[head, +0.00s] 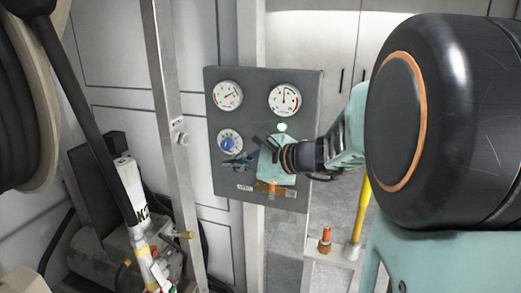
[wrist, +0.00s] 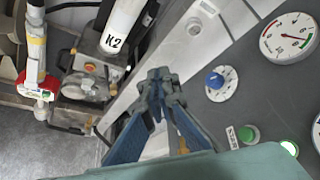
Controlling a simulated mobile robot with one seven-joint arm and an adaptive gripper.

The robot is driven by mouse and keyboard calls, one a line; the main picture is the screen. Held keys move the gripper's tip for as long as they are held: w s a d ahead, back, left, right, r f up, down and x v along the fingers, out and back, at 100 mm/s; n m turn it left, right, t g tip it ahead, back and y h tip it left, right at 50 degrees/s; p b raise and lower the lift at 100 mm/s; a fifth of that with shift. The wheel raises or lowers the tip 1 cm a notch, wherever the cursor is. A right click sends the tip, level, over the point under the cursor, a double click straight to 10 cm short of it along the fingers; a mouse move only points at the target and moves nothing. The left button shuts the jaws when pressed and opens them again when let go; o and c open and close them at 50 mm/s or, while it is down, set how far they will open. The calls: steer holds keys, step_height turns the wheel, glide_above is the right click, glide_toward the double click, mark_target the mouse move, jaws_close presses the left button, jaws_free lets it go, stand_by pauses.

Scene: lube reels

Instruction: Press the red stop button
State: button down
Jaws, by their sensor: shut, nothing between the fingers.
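A grey control panel (head: 312,90) stands upright on a post in the head view. My gripper (head: 236,161) is in front of its lower half, fingers pointing left, just below the blue knob (head: 229,143). In the wrist view my gripper (wrist: 158,82) is shut and empty, its tips over the panel's edge region. A green button (wrist: 247,134) sits below the knob in the wrist view, with a lit green lamp (wrist: 289,148) beside it. I cannot make out a red stop button on the panel; my gripper hides part of its lower half. Contact with the panel cannot be told.
Dial gauges (head: 284,100) fill the panel's top. A metal post (head: 171,130) stands left of it. A hose reel (head: 40,110) and the white K2 hose handle (head: 130,188) are at the left. A yellow pipe (head: 361,210) and an orange-topped fitting (head: 325,240) stand lower right.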

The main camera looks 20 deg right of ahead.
steer(key=s+d+f+m+t+h+b, duration=0.1)
steer(key=d+m+t+h, duration=0.1)
steer(key=d, duration=0.6)
steer(key=s+d+f+m+t+h+b, duration=0.1)
steer(key=d+m+t+h, duration=0.2)
steer(key=d, duration=0.6)
steer(key=shift+f+m+t, duration=0.3)
steer(key=shift+t, duration=0.2)
steer(key=w+d+p, duration=0.1)
steer(key=w+d, duration=0.4)
steer(key=w, duration=0.2)
steer(key=shift+w, duration=0.1)
stand_by(0.6)
steer(key=shift+w+d, duration=0.2)
steer(key=shift+w, duration=0.1)
